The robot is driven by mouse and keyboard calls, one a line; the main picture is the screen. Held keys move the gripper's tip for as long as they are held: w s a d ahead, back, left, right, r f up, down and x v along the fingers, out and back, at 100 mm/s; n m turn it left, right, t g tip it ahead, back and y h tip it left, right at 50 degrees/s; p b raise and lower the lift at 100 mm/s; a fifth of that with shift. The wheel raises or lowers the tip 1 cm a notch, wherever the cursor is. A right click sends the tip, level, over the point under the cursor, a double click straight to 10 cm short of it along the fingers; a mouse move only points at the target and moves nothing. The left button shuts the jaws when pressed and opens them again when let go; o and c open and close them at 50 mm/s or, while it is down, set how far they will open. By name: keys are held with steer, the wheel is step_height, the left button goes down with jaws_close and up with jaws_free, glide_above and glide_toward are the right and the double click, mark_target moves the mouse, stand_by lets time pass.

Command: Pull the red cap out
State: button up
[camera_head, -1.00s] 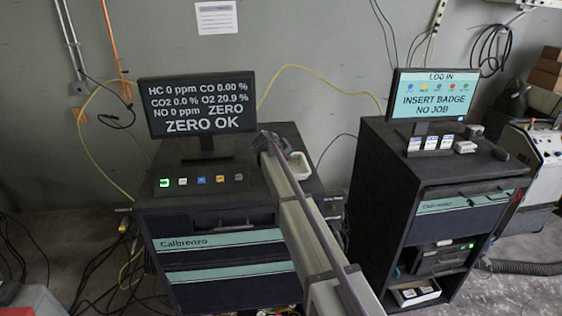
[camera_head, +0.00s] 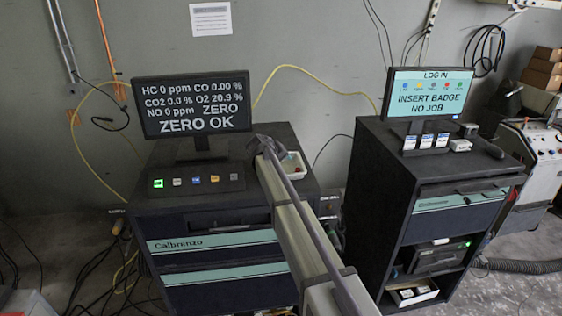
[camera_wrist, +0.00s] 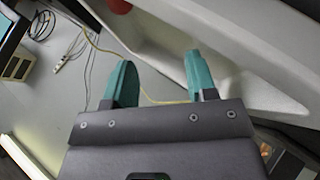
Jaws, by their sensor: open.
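A small red object, likely the red cap (camera_wrist: 119,5), shows at the top edge of the wrist view, mostly cut off. It is beside the inside of a white tray (camera_wrist: 215,25). In the head view, a small red spot shows in the white tray (camera_head: 297,174) on top of the left cabinet. My gripper (camera_wrist: 160,65) has two teal fingers standing apart with nothing between them. The red object lies beyond the left fingertip, apart from it. In the head view my gripper (camera_head: 262,146) is at the tray's left side, its fingers not clear.
The left cabinet (camera_head: 215,251) carries a monitor (camera_head: 195,104) and a row of small coloured buttons (camera_head: 196,180). A second cabinet (camera_head: 370,190) with a log-in monitor (camera_head: 428,93) stands to the right. A yellow hose (camera_head: 300,68) runs along the wall behind.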

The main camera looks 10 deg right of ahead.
steer(key=p+v, duration=0.7)
steer(key=v, duration=0.3)
steer(key=shift+s+a+r, duration=0.2)
steer(key=shift+s, duration=0.1)
steer(key=s+f, duration=0.1)
steer(key=s, duration=0.1)
steer(key=s+g, duration=0.1)
steer(key=s, duration=0.1)
steer(key=s+f+g+y, duration=0.1)
steer(key=s, duration=0.2)
steer(key=shift+s+f, duration=0.1)
steer(key=shift+f, duration=0.25)
steer(key=s+d+f+m+g+y+b, duration=0.1)
steer(key=s+f+b, duration=0.4)
steer(key=s, duration=0.6)
steer(key=s+d+f+g+y+b, duration=0.2)
steer(key=s+f+b, duration=0.3)
steer(key=s, duration=0.6)
steer(key=s+d+f+m+g+y+b, duration=0.1)
steer(key=s+d+f+y+b, duration=0.2)
steer(key=s+f+b, duration=0.2)
steer(key=s+f, duration=0.3)
steer(key=s, duration=0.4)
steer(key=shift+f+m+g+b, duration=0.3)
steer(key=shift+f+b, duration=0.05)
steer(key=shift+f, duration=0.05)
